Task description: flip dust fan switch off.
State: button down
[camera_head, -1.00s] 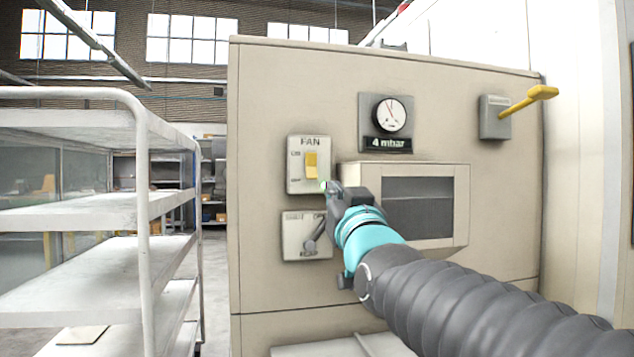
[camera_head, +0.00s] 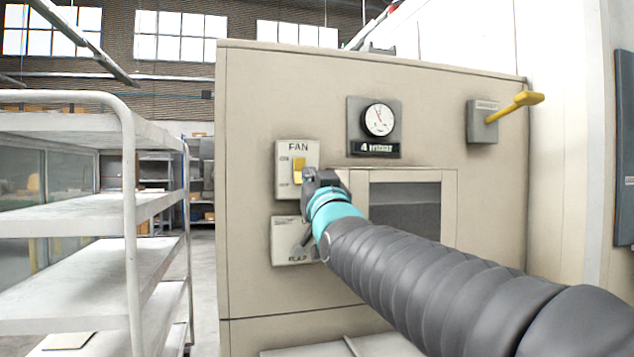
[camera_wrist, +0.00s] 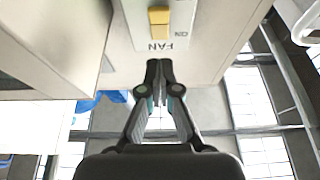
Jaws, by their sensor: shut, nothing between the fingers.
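The fan switch is a pale plate marked FAN (camera_head: 282,160) with a yellow rocker (camera_head: 299,168) on the cabinet front. ON is marked beside its upper part and OFF beside its lower part. My gripper (camera_head: 309,178) is at the rocker's lower right and hides part of the plate. In the wrist view the plate is upside down, with the yellow rocker (camera_wrist: 159,22) beyond the fingertips. My gripper (camera_wrist: 160,64) is shut and empty there, and a gap shows in that picture between tips and rocker. I cannot tell which way the rocker is tipped.
A flap control plate (camera_head: 283,242) sits below, partly behind my arm. A windowed box (camera_head: 448,205) juts out at right. Above are a gauge (camera_head: 378,119) and a box with a yellow lever (camera_head: 515,103). A white shelf rack (camera_head: 130,200) stands at left.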

jog(key=w, duration=0.1)
jog(key=w+a, duration=0.1)
jog(key=w, duration=0.3)
jog(key=shift+w+a+f+p, duration=0.2)
jog(key=shift+a+f+p, duration=0.1)
jog(key=shift+f+p, duration=0.05)
jog(key=shift+f, duration=0.1)
jog(key=b, duration=0.2)
jog(key=shift+w+a+f+t+b, duration=0.1)
jog(key=shift+w+f+t+b, duration=0.05)
jog(key=shift+w+t+b, duration=0.2)
jog(key=b, duration=0.5)
send_near(300, 175)
jog(key=f+v, duration=0.1)
jog(key=v, duration=0.5)
jog(key=shift+w+f, duration=0.25)
